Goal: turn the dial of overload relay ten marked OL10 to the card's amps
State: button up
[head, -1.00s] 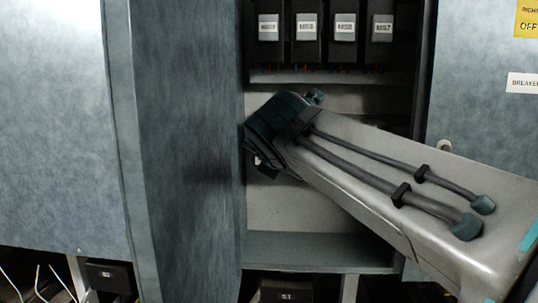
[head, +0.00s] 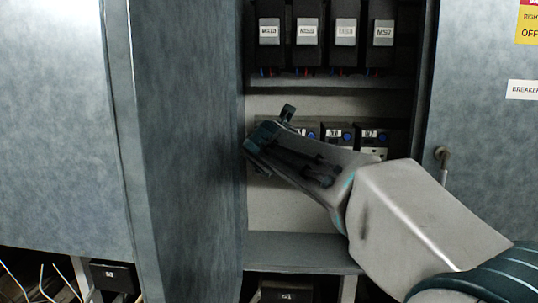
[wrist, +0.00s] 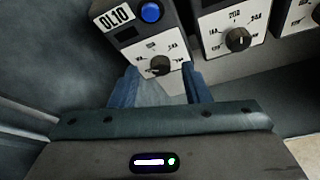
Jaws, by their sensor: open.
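Overload relay OL10 (wrist: 132,22) shows at the top of the wrist view, with its white label, a blue button (wrist: 151,12) and a black dial (wrist: 160,66) on a white scale plate. The exact dial setting is too small to read. My gripper (wrist: 163,84) is open and empty, its two blue fingers reaching up toward the dial's lower side. Whether either finger touches the dial, I cannot tell. In the head view my arm hides OL10. The card is not seen in either view.
A neighbouring relay (wrist: 232,32) with its own dial stands close to the right, another beyond it. A cabinet door or wall (head: 185,150) rises close on the left. Several black MS units (head: 345,32) hang above. A shelf (head: 300,250) lies below.

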jog(key=shift+w+f, duration=0.25)
jog(key=shift+w, duration=0.3)
grip_shut()
